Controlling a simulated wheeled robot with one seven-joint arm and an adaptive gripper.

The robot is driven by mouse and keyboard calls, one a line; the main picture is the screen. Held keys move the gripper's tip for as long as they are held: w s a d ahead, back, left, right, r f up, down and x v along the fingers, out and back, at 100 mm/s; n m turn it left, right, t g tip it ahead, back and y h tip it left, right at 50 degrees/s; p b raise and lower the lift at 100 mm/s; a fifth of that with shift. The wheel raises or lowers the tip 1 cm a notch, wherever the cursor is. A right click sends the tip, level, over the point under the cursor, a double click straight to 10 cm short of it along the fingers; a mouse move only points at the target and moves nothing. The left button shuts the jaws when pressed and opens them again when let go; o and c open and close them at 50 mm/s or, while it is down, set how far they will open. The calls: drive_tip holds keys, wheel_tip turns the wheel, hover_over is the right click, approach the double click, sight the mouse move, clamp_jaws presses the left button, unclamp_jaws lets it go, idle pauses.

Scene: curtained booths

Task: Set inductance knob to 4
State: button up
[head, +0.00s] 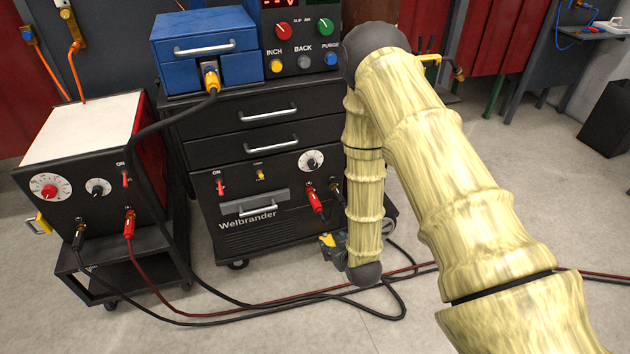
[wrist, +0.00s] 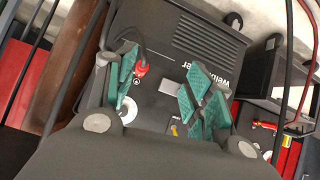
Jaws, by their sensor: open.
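A knob on a white dial (head: 311,161) sits on the front panel of the black Welbrander machine (head: 290,222). The dial also shows in the wrist view (wrist: 127,110), partly covered by a green finger. The machine on the left has a red knob on a white dial (head: 50,187) and a black knob (head: 98,187). I cannot read which knob is inductance or where any points. My gripper (wrist: 160,85) is open and empty in front of the Welbrander panel, its green fingers spread. In the head view, my arm mostly hides it.
Red plugs (head: 316,201) and cables run from the panels across the floor. A small drawer handle (head: 258,209) juts from the Welbrander panel. A blue drawer box (head: 208,48) stands on top. Open floor lies in front.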

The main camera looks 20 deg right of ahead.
drive_tip(key=w+d+r+t+b, duration=0.1)
drive_tip(key=w+r+t+b, duration=0.15)
drive_tip(key=w, duration=0.65)
drive_tip(key=n+t+b, duration=0.2)
drive_tip(key=t+b, duration=0.2)
drive_tip(key=t, duration=0.1)
approach(313, 166)
drive_tip(key=w+b, duration=0.1)
drive_tip(key=w, duration=0.8)
drive_tip(key=shift+r+b, duration=0.2)
drive_tip(key=shift+b, duration=0.1)
drive_tip(key=shift+c, duration=0.3)
drive_tip(key=c, duration=0.9)
